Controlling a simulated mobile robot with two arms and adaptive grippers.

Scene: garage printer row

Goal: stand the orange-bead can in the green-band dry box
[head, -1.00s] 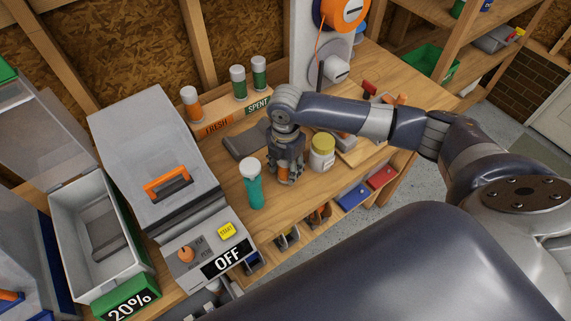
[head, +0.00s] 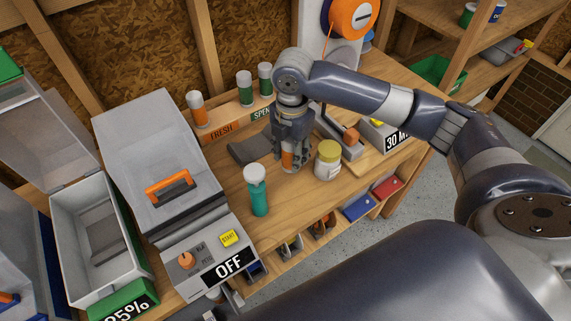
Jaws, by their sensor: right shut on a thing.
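My right gripper (head: 290,160) points down at the bench and is shut on an orange-filled can (head: 288,160), mostly hidden between the fingers. The can is upright, at or just above the bench top; I cannot tell if it touches. A second orange can (head: 198,110) stands at the FRESH end of the rack. The green-band dry box (head: 66,235) is at the left, a pale open bin with its lid raised. A grey piece lies inside it, and its green front label (head: 135,300) ends in 5%. My left gripper is not in view.
A teal can (head: 257,192) and a yellow-lidded jar (head: 328,160) stand on either side of my right gripper. A grey dryer (head: 160,140) with an orange handle, marked OFF, stands between the gripper and the dry box. Two green cans (head: 245,88) stand in the rack.

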